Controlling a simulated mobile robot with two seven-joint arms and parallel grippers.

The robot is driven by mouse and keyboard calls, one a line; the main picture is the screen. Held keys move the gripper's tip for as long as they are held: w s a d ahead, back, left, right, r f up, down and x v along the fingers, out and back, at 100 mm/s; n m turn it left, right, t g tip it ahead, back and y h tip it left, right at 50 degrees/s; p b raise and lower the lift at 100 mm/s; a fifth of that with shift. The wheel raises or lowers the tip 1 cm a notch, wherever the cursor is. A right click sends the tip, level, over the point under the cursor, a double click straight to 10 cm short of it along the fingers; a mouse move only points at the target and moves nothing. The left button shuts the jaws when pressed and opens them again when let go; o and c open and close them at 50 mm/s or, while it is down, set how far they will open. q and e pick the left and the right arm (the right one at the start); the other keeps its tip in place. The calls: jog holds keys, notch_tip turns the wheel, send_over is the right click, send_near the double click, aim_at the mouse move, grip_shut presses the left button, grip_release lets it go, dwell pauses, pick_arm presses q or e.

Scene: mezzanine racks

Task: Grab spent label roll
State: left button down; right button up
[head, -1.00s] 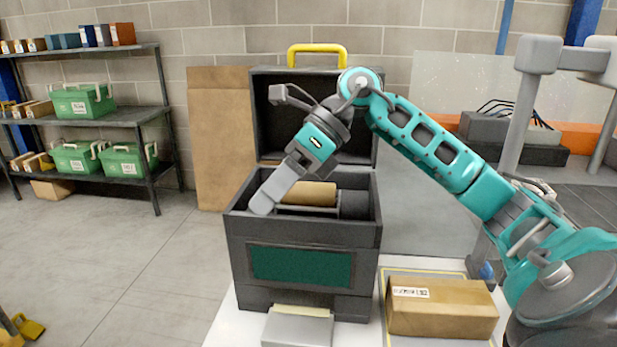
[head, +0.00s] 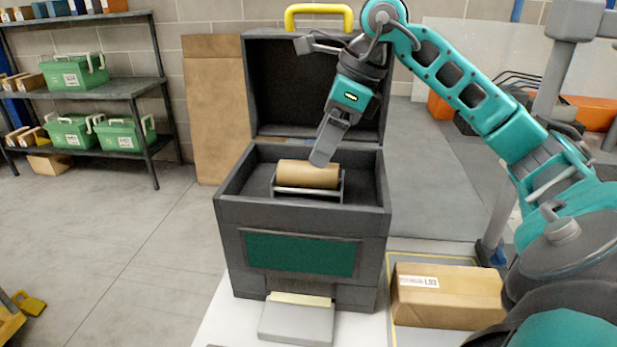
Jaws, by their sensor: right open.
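The spent label roll (head: 308,174) is a tan cylinder lying on its side. It rests in a grey holder (head: 335,190) inside the open dark label machine (head: 225,215), whose lid (head: 262,85) stands raised with a yellow handle. My right gripper (head: 321,161) points down from above with its fingertips at the roll's upper right edge. It is open, with nothing held between its fingers. From this angle I cannot tell whether it touches the roll. My left gripper is not in view.
A cardboard box (head: 447,296) sits on a yellow-outlined area right of the machine. A brown board (head: 215,110) leans on the wall behind it. Shelves (head: 120,88) with green crates (head: 76,72) stand at the left. The floor between shelves and machine is clear.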

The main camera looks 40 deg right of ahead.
jog(key=x, duration=0.4)
jog(key=shift+s+a, duration=0.1)
jog(key=shift+a, duration=0.15)
jog(key=shift+w+a+f, duration=0.1)
jog(key=shift+w+f, duration=0.1)
jog(key=shift+f, duration=0.4)
jog(key=shift+c, duration=0.4)
jog(key=c, duration=1.1)
jog(key=shift+o, duration=0.2)
jog(key=shift+r, duration=0.1)
notch_tip(320, 180, up, 6)
jog(key=shift+r+p, duration=0.2)
jog(key=shift+p, duration=0.65)
grip_shut()
notch_tip(320, 180, up, 13)
jog(key=shift+r, duration=0.15)
